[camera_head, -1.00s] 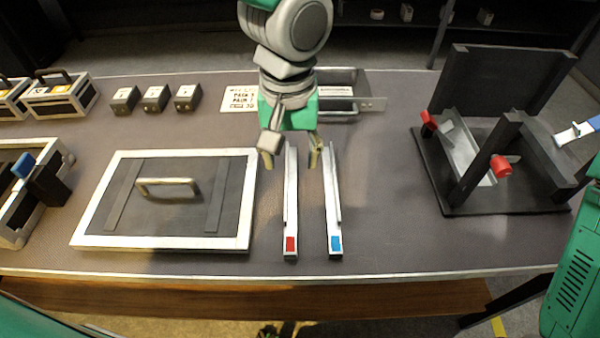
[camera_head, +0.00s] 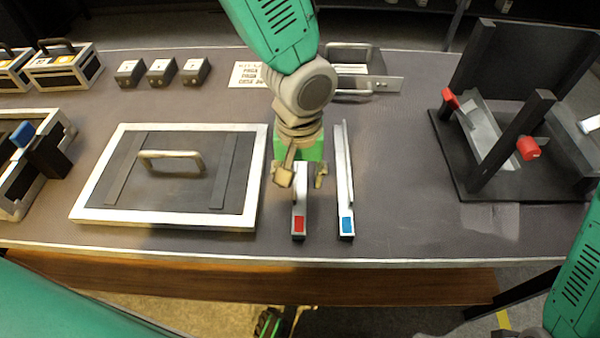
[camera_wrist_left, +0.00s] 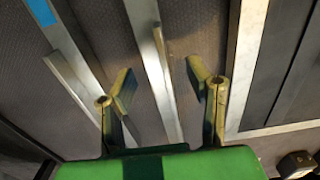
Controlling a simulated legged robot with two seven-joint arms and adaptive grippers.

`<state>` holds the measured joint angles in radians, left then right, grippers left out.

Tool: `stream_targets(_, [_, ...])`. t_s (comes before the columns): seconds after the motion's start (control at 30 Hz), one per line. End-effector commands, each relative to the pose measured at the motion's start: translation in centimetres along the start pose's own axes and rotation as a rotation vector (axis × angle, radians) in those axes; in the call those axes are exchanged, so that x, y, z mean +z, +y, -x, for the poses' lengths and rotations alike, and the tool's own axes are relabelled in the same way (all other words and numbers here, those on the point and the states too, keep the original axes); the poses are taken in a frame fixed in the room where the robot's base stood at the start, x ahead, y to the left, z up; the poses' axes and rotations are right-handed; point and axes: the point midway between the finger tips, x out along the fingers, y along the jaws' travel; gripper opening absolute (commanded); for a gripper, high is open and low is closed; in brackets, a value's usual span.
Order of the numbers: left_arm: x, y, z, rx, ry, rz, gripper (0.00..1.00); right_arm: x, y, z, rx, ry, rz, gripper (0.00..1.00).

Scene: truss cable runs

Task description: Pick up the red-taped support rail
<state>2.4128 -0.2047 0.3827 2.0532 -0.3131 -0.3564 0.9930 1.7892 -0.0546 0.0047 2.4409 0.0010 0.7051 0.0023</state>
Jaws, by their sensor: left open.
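The red-taped support rail (camera_head: 299,214) lies on the table with its red-taped end toward the front edge. Its far part is hidden behind my left gripper (camera_head: 302,178). That gripper is open, with one finger on each side of the rail in the head view. In the left wrist view, the grey rail (camera_wrist_left: 158,75) runs between the two spread fingers (camera_wrist_left: 160,76), apart from both. I cannot tell how far the fingertips are above the table. My right gripper is not in view.
A blue-taped rail (camera_head: 345,190) lies parallel, close to the right. A framed panel with a handle (camera_head: 84,203) lies to the left. A black stand with red knobs (camera_head: 480,188) is at the right. A metal bracket (camera_head: 385,84) lies behind. The table between rails and stand is clear.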

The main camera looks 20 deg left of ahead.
Motion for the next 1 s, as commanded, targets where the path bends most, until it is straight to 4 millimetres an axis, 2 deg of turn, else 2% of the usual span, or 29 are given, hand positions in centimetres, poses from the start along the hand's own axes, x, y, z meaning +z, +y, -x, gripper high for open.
stream_targets(0.03, [0.1, 0.1, -0.8, -0.002, -0.002, -0.001, 0.45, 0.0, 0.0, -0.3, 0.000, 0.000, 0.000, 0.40])
stream_targets(0.1, [0.1, 0.1, -1.2, -0.001, 0.000, 0.000, 0.45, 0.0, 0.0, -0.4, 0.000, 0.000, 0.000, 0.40])
stream_targets(0.27, [0.1, 0.1, -1.1, 0.000, 0.002, 0.000, 0.45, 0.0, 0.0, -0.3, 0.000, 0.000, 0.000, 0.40])
stream_targets(0.3, [0.1, 0.1, -1.1, 0.000, 0.002, 0.000, 0.41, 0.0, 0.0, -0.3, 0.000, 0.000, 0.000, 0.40])
stream_targets(0.37, [0.1, 0.1, -1.1, -0.001, 0.001, 0.000, 0.20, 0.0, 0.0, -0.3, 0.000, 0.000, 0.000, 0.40])
stream_targets(0.4, [0.1, 0.1, -1.1, -0.001, 0.001, 0.000, 0.06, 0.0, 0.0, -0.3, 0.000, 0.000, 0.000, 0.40])
stream_targets(0.43, [0.1, 0.1, -1.1, -0.001, 0.001, 0.000, 0.00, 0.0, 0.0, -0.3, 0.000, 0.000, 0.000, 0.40])
stream_targets(0.77, [0.0, 0.1, -0.9, 0.000, 0.001, 0.000, 0.00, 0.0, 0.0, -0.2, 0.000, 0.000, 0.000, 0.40])
stream_targets(0.87, [0.0, 0.1, 0.0, 0.000, 0.002, -0.001, 0.00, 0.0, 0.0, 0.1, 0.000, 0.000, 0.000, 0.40])
stream_targets(1.0, [0.0, 0.1, 2.7, 0.001, 0.005, 0.001, 0.00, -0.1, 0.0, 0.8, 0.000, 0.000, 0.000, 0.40])
